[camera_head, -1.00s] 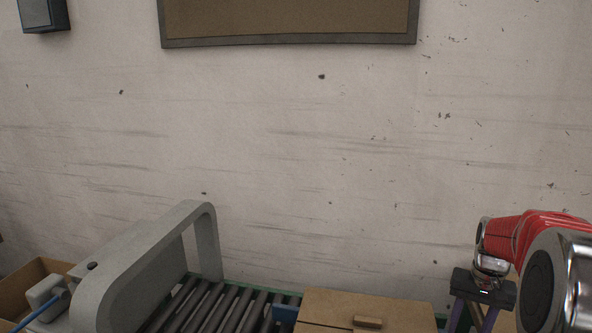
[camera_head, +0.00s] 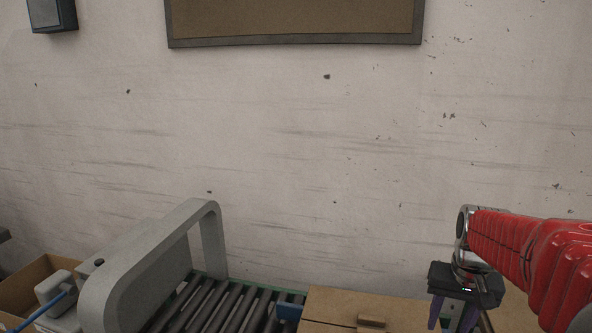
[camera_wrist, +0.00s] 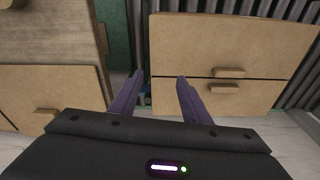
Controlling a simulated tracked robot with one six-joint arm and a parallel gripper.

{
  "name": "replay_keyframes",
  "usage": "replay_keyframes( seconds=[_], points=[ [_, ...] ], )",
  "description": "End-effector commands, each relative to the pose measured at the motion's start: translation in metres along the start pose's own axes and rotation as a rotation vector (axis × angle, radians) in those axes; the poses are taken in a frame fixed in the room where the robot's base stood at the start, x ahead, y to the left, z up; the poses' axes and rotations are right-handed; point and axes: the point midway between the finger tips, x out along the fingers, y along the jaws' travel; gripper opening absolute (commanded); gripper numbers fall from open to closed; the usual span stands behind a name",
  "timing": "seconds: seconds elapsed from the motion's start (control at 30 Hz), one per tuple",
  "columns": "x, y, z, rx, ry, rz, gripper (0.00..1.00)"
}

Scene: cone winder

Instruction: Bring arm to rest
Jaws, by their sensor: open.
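My gripper (camera_head: 455,318) hangs at the lower right of the head view, at the end of my red arm, with its purple fingers pointing down. In the wrist view my gripper (camera_wrist: 158,78) shows its two purple fingers spread apart with nothing between them. The fingertips appear in front of a gap beside a wooden drawer box (camera_wrist: 215,60). Whether they touch anything cannot be told.
A roller conveyor (camera_head: 225,308) with a grey arch (camera_head: 150,255) stands at the lower left. A wooden box (camera_head: 335,302) with a small handle sits right of the rollers. An open cardboard box (camera_head: 25,285) is at far left. The wall above is clear below a framed board (camera_head: 290,43).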

Motion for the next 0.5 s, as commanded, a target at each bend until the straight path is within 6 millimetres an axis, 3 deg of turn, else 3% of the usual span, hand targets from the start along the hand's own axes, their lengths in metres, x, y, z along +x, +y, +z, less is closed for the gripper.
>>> replay_keyframes(
  seconds=[0.2,0.5],
  points=[
    [-0.029,-0.030,0.034,-0.069,0.067,-0.012,0.43],
    [-0.055,-0.060,0.084,-0.158,0.154,-0.034,0.43]
  ],
)
